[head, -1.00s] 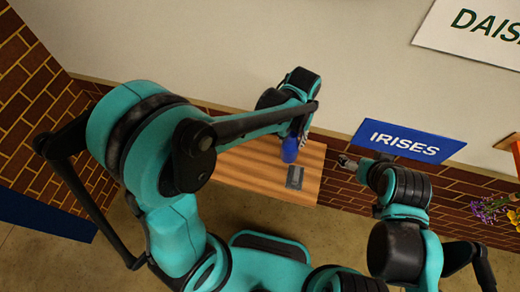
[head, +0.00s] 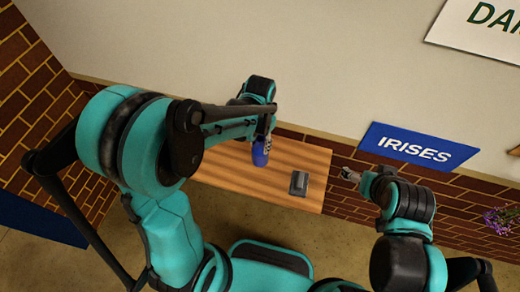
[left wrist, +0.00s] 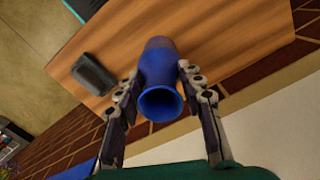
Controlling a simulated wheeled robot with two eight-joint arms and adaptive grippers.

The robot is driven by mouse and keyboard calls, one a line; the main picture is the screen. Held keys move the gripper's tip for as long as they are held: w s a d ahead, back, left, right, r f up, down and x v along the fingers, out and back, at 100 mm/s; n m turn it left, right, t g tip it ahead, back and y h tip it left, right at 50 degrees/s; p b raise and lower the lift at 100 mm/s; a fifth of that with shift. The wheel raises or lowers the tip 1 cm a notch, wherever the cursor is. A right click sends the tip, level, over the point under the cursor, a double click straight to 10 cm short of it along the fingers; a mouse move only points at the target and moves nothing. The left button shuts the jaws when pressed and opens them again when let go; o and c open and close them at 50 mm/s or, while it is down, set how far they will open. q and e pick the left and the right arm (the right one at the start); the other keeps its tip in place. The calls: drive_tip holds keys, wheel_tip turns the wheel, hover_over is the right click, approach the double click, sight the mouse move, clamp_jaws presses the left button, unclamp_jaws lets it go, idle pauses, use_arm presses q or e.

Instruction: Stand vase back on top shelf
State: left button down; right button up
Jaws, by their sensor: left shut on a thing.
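A blue vase (head: 261,152) is at the wooden shelf (head: 225,172), near its back edge by the wall. In the left wrist view the vase (left wrist: 158,68) has its round open mouth facing the camera and its body running towards the wood. My left gripper (head: 267,128) is shut on the vase, with a finger on each side of it near the mouth. I cannot tell whether the vase's base touches the shelf. My right gripper (head: 350,175) is at the right of the shelf, away from the vase; its fingers are too small to read.
A dark grey block (head: 299,183) sits on the shelf's right part, apart from the vase. A blue IRISES sign (head: 405,143) is on the wall to the right. Purple flowers (head: 503,219) show at the right edge. The shelf's left part looks clear.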

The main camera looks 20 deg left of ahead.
sight(260, 149)
use_arm(q)
wheel_tip(260, 149, down, 4)
drive_tip(key=shift+r+b, duration=0.15)
drive_tip(key=shift+b, duration=0.5)
drive_tip(key=shift+s, duration=0.2)
drive_tip(key=c, duration=1.2)
unclamp_jaws()
drive_tip(key=o, duration=0.3)
drive_tip(key=shift+w, duration=0.2)
drive_tip(key=shift+s, duration=0.1)
